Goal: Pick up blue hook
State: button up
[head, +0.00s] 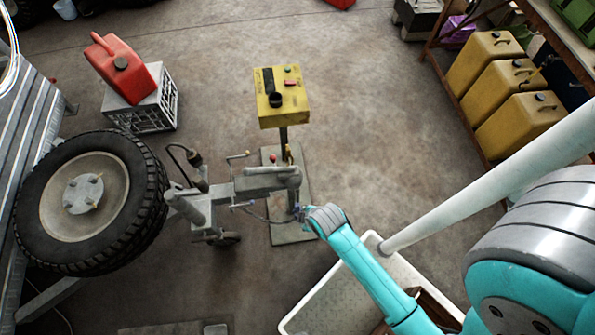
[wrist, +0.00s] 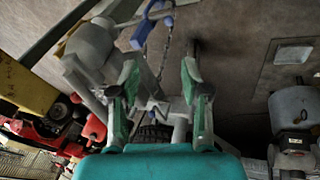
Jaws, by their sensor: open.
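The blue hook (wrist: 142,33) shows at the top of the wrist view, beside a hanging chain (wrist: 165,50) and partly cut by the frame edge. My gripper (wrist: 160,76) is open and empty, with its two green-padded fingers apart. The hook appears beyond and above the fingertips in that picture, not between them. In the head view my teal arm reaches to the grey trailer coupling (head: 268,181). There the fingers are small and mostly hidden by my wrist, and I cannot clearly make out the hook.
The yellow control box (head: 281,97) stands on a post behind the coupling. The trailer wheel (head: 90,200) is at left, near a red fuel can (head: 120,66) on a crate (head: 155,108). A white-rimmed tray (head: 300,318) lies below my arm. Yellow cans (head: 520,122) fill the right shelf. Central floor is clear.

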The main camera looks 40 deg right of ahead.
aim_at(297, 205)
jog(key=w+d+n+g, duration=0.1)
jog(key=w, duration=0.1)
jog(key=w+d+n+g, duration=0.1)
jog(key=w, duration=0.2)
jog(key=w+d+n+g, duration=0.1)
jog(key=w+g, duration=0.1)
jog(key=shift+w+d+f+y, duration=0.1)
jog(key=shift+w+f+y, duration=0.1)
jog(key=shift+y, duration=0.1)
jog(key=shift+f, duration=0.15)
notch_tip(297, 205, down, 10)
jog(key=shift+f, duration=0.25)
grip_shut()
